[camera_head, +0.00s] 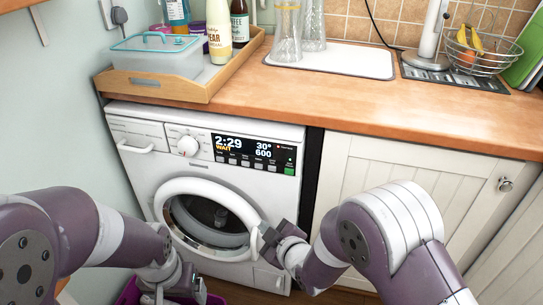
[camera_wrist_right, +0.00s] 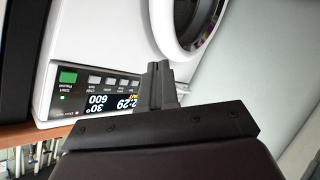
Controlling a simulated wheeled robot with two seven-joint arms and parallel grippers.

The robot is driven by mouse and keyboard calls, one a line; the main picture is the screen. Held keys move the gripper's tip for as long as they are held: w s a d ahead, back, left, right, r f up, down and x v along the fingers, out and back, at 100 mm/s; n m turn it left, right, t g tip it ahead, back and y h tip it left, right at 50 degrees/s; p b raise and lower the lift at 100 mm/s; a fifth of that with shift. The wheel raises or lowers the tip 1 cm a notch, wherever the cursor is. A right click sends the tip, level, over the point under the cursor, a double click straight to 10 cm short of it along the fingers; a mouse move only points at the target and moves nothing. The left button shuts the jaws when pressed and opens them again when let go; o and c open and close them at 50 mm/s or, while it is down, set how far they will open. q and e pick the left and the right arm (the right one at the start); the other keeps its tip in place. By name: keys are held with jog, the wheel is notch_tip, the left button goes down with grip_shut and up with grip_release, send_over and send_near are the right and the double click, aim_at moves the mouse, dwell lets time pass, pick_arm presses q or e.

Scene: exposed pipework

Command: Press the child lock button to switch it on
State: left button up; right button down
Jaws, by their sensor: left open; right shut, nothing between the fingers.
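The white washing machine (camera_head: 140,165) stands under the counter with its round door (camera_head: 210,215) shut. Its dark display (camera_head: 255,148) is lit and reads 2:29, WAIT, 30° and 600. A row of small grey buttons (camera_head: 245,162) runs below it, with a green button (camera_head: 289,171) at the right end. Their labels are too small to tell which is the child lock. My right gripper (camera_head: 268,238) is shut and empty, in front of the door's right edge, below the panel. In the right wrist view its fingers (camera_wrist_right: 157,85) overlap the upside-down display (camera_wrist_right: 112,102). My left gripper (camera_head: 158,296) is open, low at the bottom edge.
The wooden counter (camera_head: 400,110) overhangs the machine. A wooden tray (camera_head: 160,87) with a lidded box and bottles sits on it. White cupboard doors (camera_head: 400,170) stand to the right. A purple basket (camera_head: 130,292) is low by my left gripper. The space before the panel is clear.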

aim_at(272, 169)
notch_tip(272, 169, up, 6)
jog(key=w+a+n+t+y, duration=0.1)
jog(key=w+n+t+y, duration=0.1)
jog(key=t, duration=0.1)
jog(key=shift+a+r+n, duration=0.2)
jog(key=shift+a+n, duration=0.05)
jog(key=shift+n, duration=0.15)
jog(key=shift+w+d+b, duration=0.2)
jog(key=shift+w+d, duration=0.2)
jog(key=shift+w, duration=1)
jog(key=shift+w+d+b, duration=0.25)
jog(key=shift+w+d, duration=0.1)
jog(key=shift+w, duration=1.1)
jog(key=shift+w+d+b, duration=0.2)
jog(key=shift+w+d, duration=0.2)
jog(key=shift+w, duration=1)
jog(key=shift+w, duration=0.1)
jog(key=shift+w+d, duration=0.1)
jog(key=shift+w, duration=0.15)
